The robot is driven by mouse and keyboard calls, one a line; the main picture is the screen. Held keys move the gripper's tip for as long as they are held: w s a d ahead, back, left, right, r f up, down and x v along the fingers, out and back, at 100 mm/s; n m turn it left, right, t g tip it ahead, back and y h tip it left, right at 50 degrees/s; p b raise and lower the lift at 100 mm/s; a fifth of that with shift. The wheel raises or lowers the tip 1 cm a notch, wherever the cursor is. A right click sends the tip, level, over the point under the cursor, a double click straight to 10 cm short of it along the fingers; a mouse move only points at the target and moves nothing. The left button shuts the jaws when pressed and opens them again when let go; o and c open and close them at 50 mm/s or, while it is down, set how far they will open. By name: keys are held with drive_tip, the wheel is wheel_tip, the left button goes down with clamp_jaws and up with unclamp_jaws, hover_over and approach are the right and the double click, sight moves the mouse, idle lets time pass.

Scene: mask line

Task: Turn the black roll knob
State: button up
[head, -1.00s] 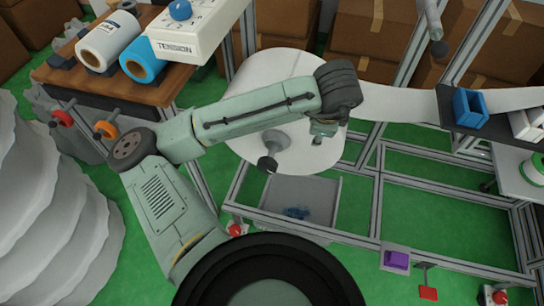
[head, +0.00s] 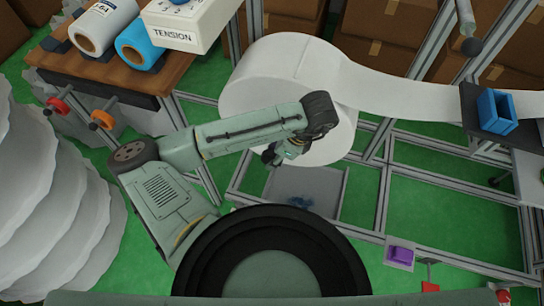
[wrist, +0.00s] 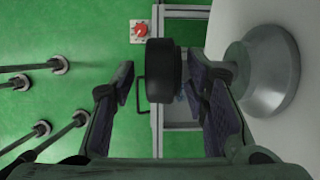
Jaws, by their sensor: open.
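The black roll knob (wrist: 163,70) is a short dark cylinder in the wrist view. It sits on a shaft in front of the grey hub (wrist: 270,75) of the large white roll (head: 265,85). My gripper (wrist: 163,88) is open, with a finger on each side of the knob in the picture. Gaps show on both sides of the knob, and I see no contact. In the head view my gripper (head: 290,150) is at the front of the roll, below the wrist, and the knob (head: 268,156) is a small dark shape beside it, partly hidden.
A grey open bin (head: 300,190) is below the roll, inside the metal frame (head: 385,190). A red button (wrist: 140,30) shows at the wrist view's top. Several rods (wrist: 30,82) stick out at left. The TENSION box (head: 185,25) is on the wooden bench at upper left.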

drive_tip(key=shift+x, duration=0.95)
drive_tip(key=shift+w, duration=0.1)
clamp_jaws()
